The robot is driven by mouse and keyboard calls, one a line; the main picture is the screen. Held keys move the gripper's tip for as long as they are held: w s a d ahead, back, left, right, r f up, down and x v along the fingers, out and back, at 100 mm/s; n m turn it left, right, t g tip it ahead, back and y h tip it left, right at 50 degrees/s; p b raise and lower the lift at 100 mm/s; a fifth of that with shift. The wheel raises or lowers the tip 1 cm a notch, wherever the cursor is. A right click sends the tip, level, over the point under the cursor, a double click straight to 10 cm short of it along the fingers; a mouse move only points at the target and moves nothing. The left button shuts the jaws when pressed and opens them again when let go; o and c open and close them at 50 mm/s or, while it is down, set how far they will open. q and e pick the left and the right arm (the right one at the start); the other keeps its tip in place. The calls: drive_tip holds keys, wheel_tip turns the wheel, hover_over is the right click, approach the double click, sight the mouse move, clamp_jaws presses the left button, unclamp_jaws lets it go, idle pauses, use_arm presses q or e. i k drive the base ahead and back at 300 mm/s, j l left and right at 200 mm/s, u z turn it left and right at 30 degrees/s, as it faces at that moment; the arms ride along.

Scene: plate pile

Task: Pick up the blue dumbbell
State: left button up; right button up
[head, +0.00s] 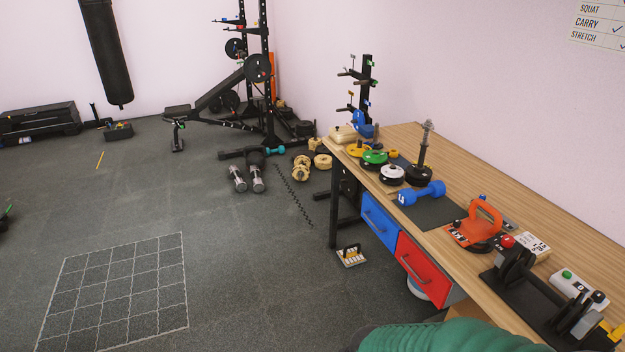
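The blue dumbbell (422,193) lies on a dark mat (440,212) on the wooden workbench, right of the picture's middle. Its two heads and short handle show, and nothing covers it. Neither of my grippers shows in the head view, so I cannot see where they are relative to it.
Weight plates (374,157) lie on the bench (452,162) left of the dumbbell. An orange-handled object (478,222) sits to its right. Blue (381,222) and red (424,270) drawers are under the bench top. A green ribbed object (445,337) fills the bottom edge. Open floor lies left.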

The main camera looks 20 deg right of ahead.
sight(406, 197)
drive_tip(key=i+l+u, duration=0.1)
drive_tip(key=u, duration=0.35)
drive_tip(key=l+u, duration=0.25)
drive_tip(key=u, duration=0.15)
drive_tip(key=l+u, duration=0.25)
drive_tip(key=u, duration=0.2)
drive_tip(key=l+u, duration=0.2)
drive_tip(key=u, duration=0.25)
drive_tip(key=i+l+z, duration=0.1)
drive_tip(key=l, duration=0.3)
drive_tip(key=i+l, duration=0.1)
drive_tip(key=l, duration=0.3)
drive_tip(key=l+z, duration=0.15)
drive_tip(key=l, duration=0.2)
drive_tip(key=z, duration=0.4)
drive_tip(key=l+z, duration=0.1)
drive_tip(key=z, duration=0.35)
drive_tip(key=i+z, duration=0.1)
drive_tip(key=z, duration=0.75)
drive_tip(key=i+z, duration=0.1)
drive_tip(key=z, duration=0.3)
